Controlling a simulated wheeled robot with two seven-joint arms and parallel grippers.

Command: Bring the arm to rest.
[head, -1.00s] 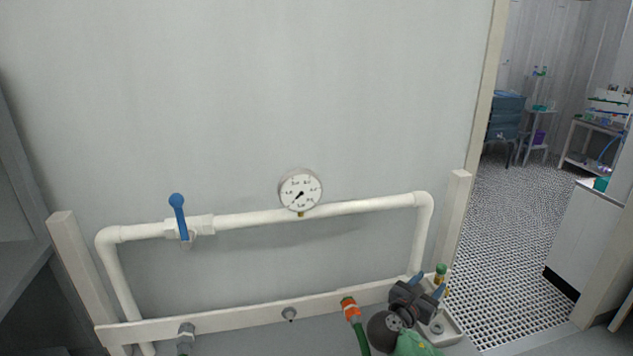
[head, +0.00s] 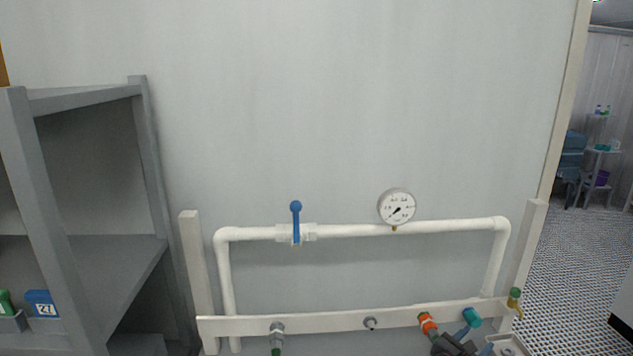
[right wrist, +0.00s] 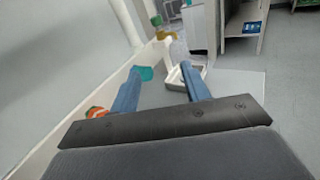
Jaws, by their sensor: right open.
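My right gripper (head: 475,341) shows at the bottom edge of the head view, low in front of the right end of the white rail. Its two blue fingers stand apart with nothing between them in the right wrist view (right wrist: 161,70). Beyond the fingers in that view are a teal cap (right wrist: 146,73) and a white tray (right wrist: 203,72). Most of my right arm is out of the head view. My left gripper is not in either view.
A white pipe frame (head: 350,230) carries a blue-handled valve (head: 296,222) and a round gauge (head: 397,207). An orange hose connector (head: 427,323) sits on the lower rail (head: 330,321), close to my right gripper. A grey shelf (head: 90,270) stands at left.

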